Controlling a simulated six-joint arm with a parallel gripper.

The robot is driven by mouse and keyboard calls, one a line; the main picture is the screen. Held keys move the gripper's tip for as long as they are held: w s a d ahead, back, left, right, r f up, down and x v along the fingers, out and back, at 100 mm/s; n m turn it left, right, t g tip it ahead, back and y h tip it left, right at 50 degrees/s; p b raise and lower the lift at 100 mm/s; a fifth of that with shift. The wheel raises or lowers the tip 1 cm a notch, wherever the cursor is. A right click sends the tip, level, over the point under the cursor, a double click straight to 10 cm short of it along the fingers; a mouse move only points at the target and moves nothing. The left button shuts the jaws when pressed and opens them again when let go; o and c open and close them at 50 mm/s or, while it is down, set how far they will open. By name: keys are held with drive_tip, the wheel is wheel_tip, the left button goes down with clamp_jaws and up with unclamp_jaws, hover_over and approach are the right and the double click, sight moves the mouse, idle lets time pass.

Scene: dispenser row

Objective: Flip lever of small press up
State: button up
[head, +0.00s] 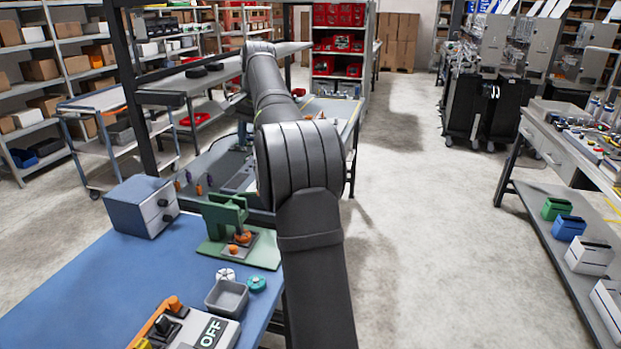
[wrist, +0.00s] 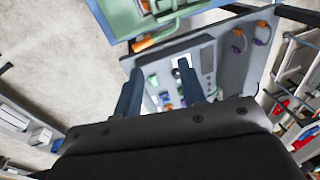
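The small press (head: 228,215) is a green frame on a green base, standing on the blue table in the head view. An orange-tipped part (head: 242,238) sits low at its front. A green device, seemingly the press, also shows at the top of the wrist view (wrist: 128,18), with an orange handle (wrist: 155,38) at its near edge. I cannot tell the lever's exact angle. My gripper (wrist: 160,70) is open and empty in the wrist view, apart from the green device. My arm hides the gripper in the head view.
A blue-grey drawer box (head: 142,207) stands left of the press. A grey panel (wrist: 228,62) with small parts lies beyond my fingers.

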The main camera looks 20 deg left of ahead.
drive_tip(key=shift+m+g, duration=0.4)
drive_tip(key=shift+m, duration=0.2)
drive_tip(key=d+f, duration=0.1)
drive_tip(key=w+d+f, duration=0.1)
drive_tip(key=d+f, duration=0.1)
drive_tip(key=w+d+f, duration=0.1)
drive_tip(key=d, duration=0.1)
drive_tip(key=shift+w+f, duration=0.2)
drive_tip(key=shift+w, duration=0.05)
drive_tip(key=c, duration=0.7)
drive_tip(key=d+f, duration=0.1)
drive_tip(key=f, duration=0.1)
drive_tip(key=d+f+m+g+y, duration=0.1)
drive_tip(key=d+f, duration=0.1)
drive_tip(key=d+f+m+g+y, duration=0.1)
drive_tip(key=d+f, duration=0.1)
drive_tip(key=f, duration=0.1)
drive_tip(key=shift+w, duration=0.3)
clamp_jaws()
drive_tip(key=s+d+f+m+g+y, duration=0.3)
drive_tip(key=s+f+m+g+y, duration=0.15)
drive_tip(key=f+m+y, duration=0.4)
drive_tip(key=w+d+f+m+t+y, duration=0.2)
drive_tip(key=d+m+t+y, duration=0.4)
drive_tip(key=t+y, duration=0.3)
drive_tip(key=shift+d+f+m, duration=0.25)
drive_tip(key=shift+f+m, duration=0.6)
drive_tip(key=shift+w, duration=0.1)
